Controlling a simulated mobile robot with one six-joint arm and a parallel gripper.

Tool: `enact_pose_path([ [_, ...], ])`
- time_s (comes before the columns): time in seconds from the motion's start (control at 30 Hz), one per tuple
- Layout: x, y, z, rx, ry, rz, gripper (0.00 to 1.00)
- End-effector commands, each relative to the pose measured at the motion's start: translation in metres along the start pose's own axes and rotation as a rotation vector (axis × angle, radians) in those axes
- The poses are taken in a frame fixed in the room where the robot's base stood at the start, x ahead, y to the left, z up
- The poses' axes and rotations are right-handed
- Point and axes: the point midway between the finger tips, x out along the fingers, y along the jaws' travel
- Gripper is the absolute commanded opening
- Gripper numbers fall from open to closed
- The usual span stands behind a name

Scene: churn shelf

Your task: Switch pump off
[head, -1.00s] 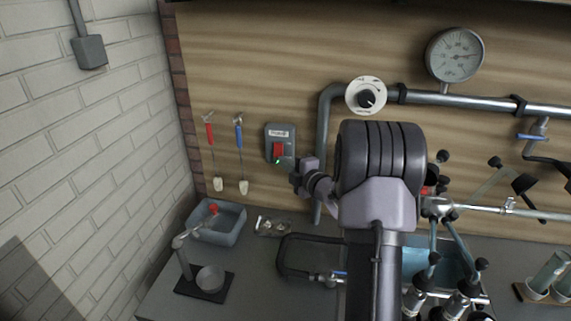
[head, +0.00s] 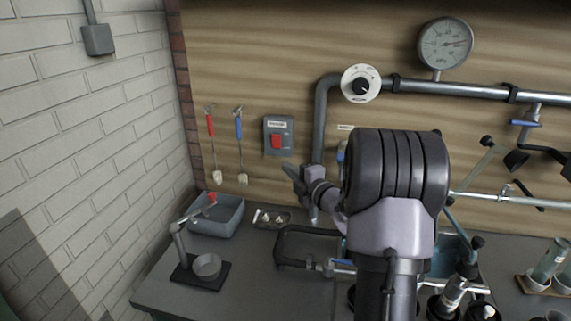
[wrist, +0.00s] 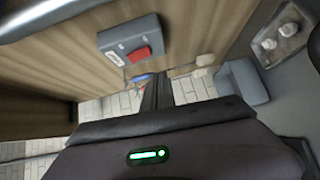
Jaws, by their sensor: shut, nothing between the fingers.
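The pump switch is a grey wall box (head: 287,126) with a white label and a red rocker (head: 277,141), mounted on the wooden panel. No green light shows on it. The box (wrist: 112,38) and rocker (wrist: 140,54) also show in the wrist view, unobstructed. My gripper (head: 286,170) is shut and empty, a little below the box and apart from it. Its dark fingers (wrist: 157,93) show close together in the wrist view.
A red-handled tool (head: 210,126) and a blue-handled tool (head: 238,129) hang left of the switch. A vertical pipe (head: 320,125) runs to its right. A grey bin (head: 230,222) and a small metal tray (head: 283,220) stand on the bench below.

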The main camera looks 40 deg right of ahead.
Motion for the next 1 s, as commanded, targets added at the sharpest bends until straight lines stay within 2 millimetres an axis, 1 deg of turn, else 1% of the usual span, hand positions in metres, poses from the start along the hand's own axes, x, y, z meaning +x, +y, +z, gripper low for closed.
enact_pose_path([
  [0.03, -0.011, 0.000, 0.001, 0.002, -0.003, -0.002, 0.00],
  [0.1, -0.026, -0.003, 0.001, 0.002, -0.003, -0.001, 0.00],
  [0.2, -0.042, -0.005, 0.001, 0.001, -0.002, -0.001, 0.00],
  [0.33, -0.053, -0.008, 0.001, 0.001, 0.000, 0.000, 0.00],
  [0.47, -0.057, -0.009, 0.001, 0.001, 0.000, 0.000, 0.00],
  [0.83, -0.056, -0.008, 0.000, 0.003, -0.001, -0.001, 0.00],
  [0.87, -0.055, -0.006, -0.001, 0.010, -0.006, -0.004, 0.00],
  [0.93, -0.051, 0.008, -0.009, 0.076, -0.051, -0.029, 0.00],
  [0.97, -0.049, 0.017, -0.015, 0.130, -0.085, -0.048, 0.00],
  [1.0, -0.049, 0.032, -0.028, 0.231, -0.147, -0.077, 0.00],
])
